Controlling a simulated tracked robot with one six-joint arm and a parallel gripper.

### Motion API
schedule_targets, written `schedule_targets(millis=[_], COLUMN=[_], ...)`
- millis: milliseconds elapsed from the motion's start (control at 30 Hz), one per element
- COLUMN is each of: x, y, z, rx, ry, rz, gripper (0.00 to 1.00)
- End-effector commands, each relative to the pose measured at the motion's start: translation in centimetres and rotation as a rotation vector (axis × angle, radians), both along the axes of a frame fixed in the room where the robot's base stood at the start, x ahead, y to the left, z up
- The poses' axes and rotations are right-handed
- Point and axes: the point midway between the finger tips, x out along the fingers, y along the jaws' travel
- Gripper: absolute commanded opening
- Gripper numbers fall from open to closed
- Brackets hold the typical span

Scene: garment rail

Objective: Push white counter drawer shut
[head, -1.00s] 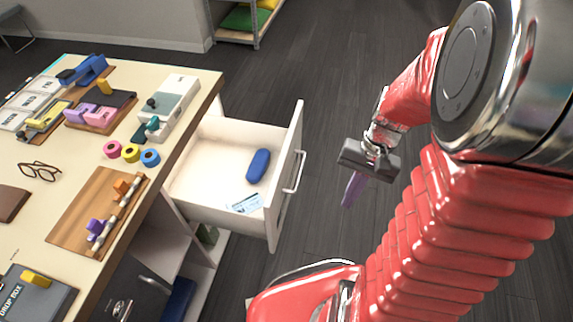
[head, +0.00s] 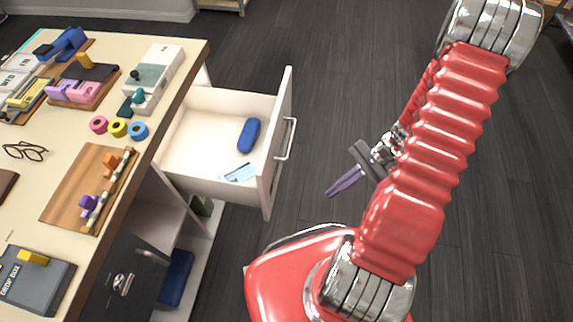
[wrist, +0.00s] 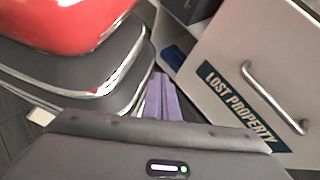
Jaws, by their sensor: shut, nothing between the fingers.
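The white counter drawer (head: 215,140) is pulled out from the counter, with a blue case (head: 249,135) and a light blue card (head: 239,173) inside. Its front panel with a bar handle (head: 286,139) faces right, towards my arm. In the wrist view the drawer front (wrist: 245,75) shows on the right with a "LOST PROPERTY" label and its handle (wrist: 275,97). My gripper (head: 330,193) is shut and empty, its purple fingers pointing left. It is to the right of the drawer front, apart from it. The fingers (wrist: 160,98) also show in the wrist view.
Open shelves under the drawer hold a dark blue item (head: 175,278). The floor (head: 340,90) behind my arm is clear.

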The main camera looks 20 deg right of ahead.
Motion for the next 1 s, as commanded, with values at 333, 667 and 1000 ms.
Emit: schedule_targets(millis=[333, 667, 1000], x=[0.5, 2.3, 6.7], y=[0.6, 0.7, -1.1], z=[-4.4, -7.7, -8.4], rx=[0.219, 0.417, 0.569], ry=[0.088, 0.130, 0.087], rz=[-0.236, -0.460, -0.647], gripper=[0.00, 0.00, 0.00])
